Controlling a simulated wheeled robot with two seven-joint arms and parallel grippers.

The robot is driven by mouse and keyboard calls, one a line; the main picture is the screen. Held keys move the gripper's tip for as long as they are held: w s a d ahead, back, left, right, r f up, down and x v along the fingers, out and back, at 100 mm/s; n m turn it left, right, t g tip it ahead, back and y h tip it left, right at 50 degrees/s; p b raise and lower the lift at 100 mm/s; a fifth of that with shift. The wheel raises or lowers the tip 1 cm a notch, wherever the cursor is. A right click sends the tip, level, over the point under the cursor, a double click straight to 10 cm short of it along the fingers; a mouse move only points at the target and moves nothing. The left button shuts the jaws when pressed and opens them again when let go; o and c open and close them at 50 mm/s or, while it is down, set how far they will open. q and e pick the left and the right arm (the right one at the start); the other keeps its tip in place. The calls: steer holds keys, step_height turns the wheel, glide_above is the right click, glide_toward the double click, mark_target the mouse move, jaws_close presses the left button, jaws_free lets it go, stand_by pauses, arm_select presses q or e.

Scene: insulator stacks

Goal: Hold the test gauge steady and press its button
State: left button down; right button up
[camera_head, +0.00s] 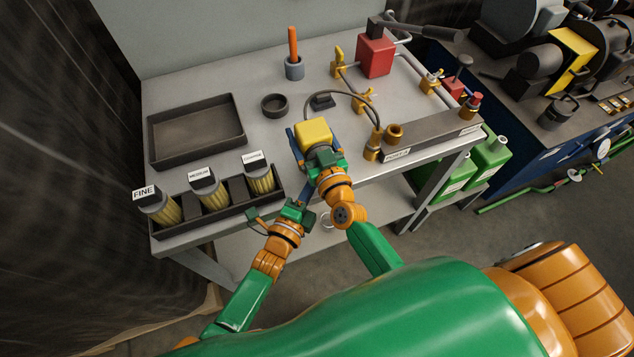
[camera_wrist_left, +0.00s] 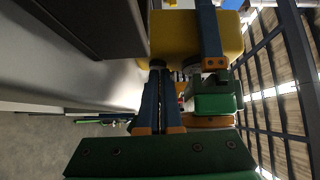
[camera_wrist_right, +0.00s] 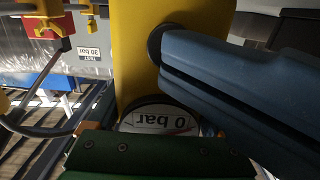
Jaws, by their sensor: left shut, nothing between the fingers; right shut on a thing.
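The test gauge is a yellow block (camera_head: 313,132) held above the front part of the bench. Its dial (camera_wrist_right: 160,121) shows upside down in the right wrist view, reading 0 bar. My right gripper (camera_head: 315,147) is shut on the gauge, its fingers along the sides. A dark round button (camera_wrist_right: 155,45) sits on the gauge's side and also shows in the left wrist view (camera_wrist_left: 158,47). My left gripper (camera_wrist_left: 162,70) is shut and empty, its fingertips at the button. I cannot tell whether they press it in. In the head view, the left fingers are partly hidden by the right gripper.
A rack (camera_head: 236,211) with several labelled filters stands at the bench's front left, behind it an empty tray (camera_head: 196,130). A small dark ring (camera_head: 274,103), a cup with an orange-handled tool (camera_head: 294,66), and a red pump block (camera_head: 375,54) stand farther back.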

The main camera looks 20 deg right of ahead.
arm_select(q)
steer(key=shift+w+r, duration=0.15)
steer(key=shift+w, duration=0.05)
arm_select(e)
steer(key=shift+s+a+f, duration=0.1)
steer(key=shift+f, duration=0.1)
steer(key=shift+s+f, duration=0.1)
arm_select(q)
steer(key=s+d+v, duration=0.2)
steer(key=v, duration=1.1)
steer(key=shift+s+d, duration=0.1)
steer(key=shift+s, duration=0.05)
arm_select(e)
steer(key=o, duration=1.5)
arm_select(q)
steer(key=shift+w+f, duration=0.2)
arm_select(e)
steer(key=shift+o, duration=0.2)
steer(key=shift+w, duration=0.2)
